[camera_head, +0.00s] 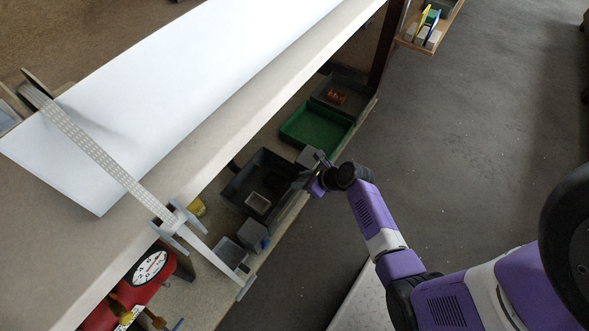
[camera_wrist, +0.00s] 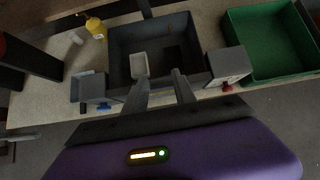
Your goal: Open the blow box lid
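My gripper (camera_head: 314,172) is over the front edge of the lower shelf, beside the dark grey open bin. In the wrist view my gripper (camera_wrist: 161,80) has its two fingers apart with nothing between them, pointing at the bin's near wall. I cannot tell for certain which container is the blow box. A small closed grey box (camera_wrist: 229,65) with a red part on its front stands right of the fingers. It also shows in the head view (camera_head: 307,156). Another small grey box (camera_wrist: 94,88) with a blue part stands left of the bin. It also shows in the head view (camera_head: 253,236).
The dark grey bin (camera_wrist: 113,42) holds a small pale tray (camera_wrist: 139,65). A green tray (camera_head: 322,121) lies beyond it. A yellow bottle (camera_wrist: 95,27) stands behind left. The workbench (camera_head: 235,128) overhangs the shelf. A red machine with a dial (camera_head: 128,297) is lower left.

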